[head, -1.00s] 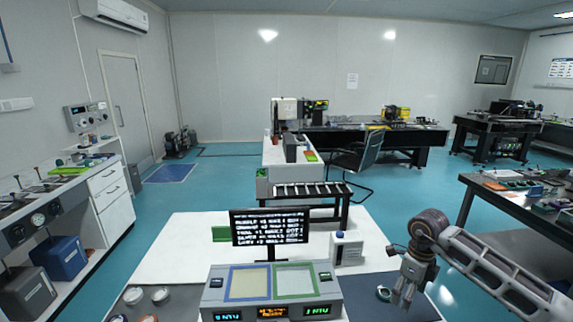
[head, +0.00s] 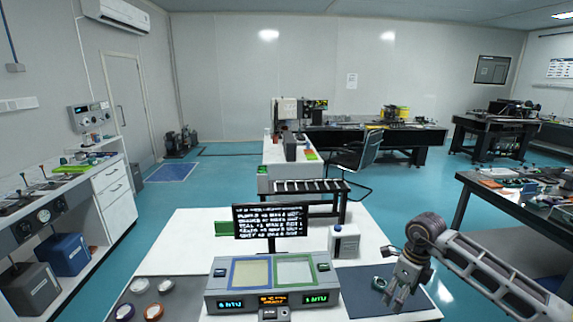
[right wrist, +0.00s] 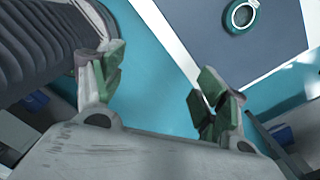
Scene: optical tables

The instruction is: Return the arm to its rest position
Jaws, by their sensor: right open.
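My right arm comes in from the right edge of the head view. Its gripper (head: 395,301) hangs downward above the right end of the white table (head: 190,245), over or near a dark mat (head: 421,291). In the right wrist view the gripper (right wrist: 158,82) has its green-padded fingers spread wide, with nothing between them. A green-rimmed ring-shaped piece (right wrist: 241,15) lies on the mat, apart from the fingers. It also shows in the head view (head: 378,283), just left of the gripper. My left gripper is not in view.
A console (head: 272,288) with two framed pads, a black screen (head: 270,222) and a white bottle (head: 344,242) stand left of the gripper. Several small round pieces (head: 138,287) lie at the front left. A dark side table (head: 490,197) stands at right. Blue floor (head: 410,210) is clear between.

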